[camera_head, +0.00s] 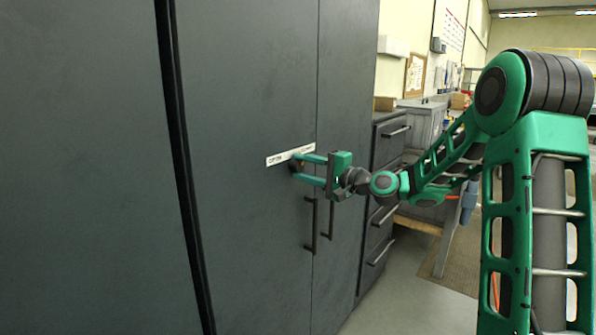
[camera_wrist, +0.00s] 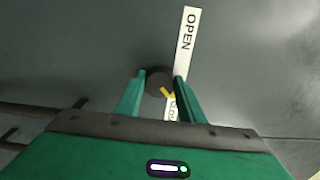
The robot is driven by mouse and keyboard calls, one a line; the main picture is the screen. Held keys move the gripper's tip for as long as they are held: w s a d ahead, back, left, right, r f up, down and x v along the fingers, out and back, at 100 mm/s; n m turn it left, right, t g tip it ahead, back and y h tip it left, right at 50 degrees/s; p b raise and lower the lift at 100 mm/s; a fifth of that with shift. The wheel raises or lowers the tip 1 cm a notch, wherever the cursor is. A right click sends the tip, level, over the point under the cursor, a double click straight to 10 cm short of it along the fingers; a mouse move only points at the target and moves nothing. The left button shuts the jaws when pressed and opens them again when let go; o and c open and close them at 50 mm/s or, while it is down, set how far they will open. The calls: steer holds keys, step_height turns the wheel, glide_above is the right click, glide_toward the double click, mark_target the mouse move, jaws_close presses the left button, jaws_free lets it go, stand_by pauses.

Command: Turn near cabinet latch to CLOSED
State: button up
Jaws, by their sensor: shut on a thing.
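The near cabinet latch (camera_wrist: 155,76) is a small dark round knob on the grey cabinet door, with a yellow mark (camera_wrist: 167,93) on it. A white label strip (camera_wrist: 188,32) beside it reads OPEN at one end; the other end, with lettering starting like CLO, is partly hidden by a finger. The yellow mark points toward that partly hidden end. The strip also shows in the head view (camera_head: 275,160). My gripper (camera_head: 295,169) reaches the door from the right, and its two green fingers (camera_wrist: 160,82) are shut on the knob, one on each side.
Two dark vertical bar handles (camera_head: 314,225) sit just below the latch, close to my gripper. A dark drawer unit (camera_head: 385,190) stands beyond the cabinet, with a workbench behind it. Open floor (camera_head: 415,290) lies to the right of the cabinet.

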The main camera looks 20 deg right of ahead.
steer(key=shift+d+f, duration=0.15)
steer(key=shift+d, duration=0.15)
steer(key=o, duration=1)
steer(key=shift+w, duration=0.1)
steer(key=shift+o, duration=0.2)
steer(key=shift+a, duration=0.1)
steer(key=v, duration=1)
steer(key=shift+s+d, duration=0.25)
steer(key=shift+s, duration=0.1)
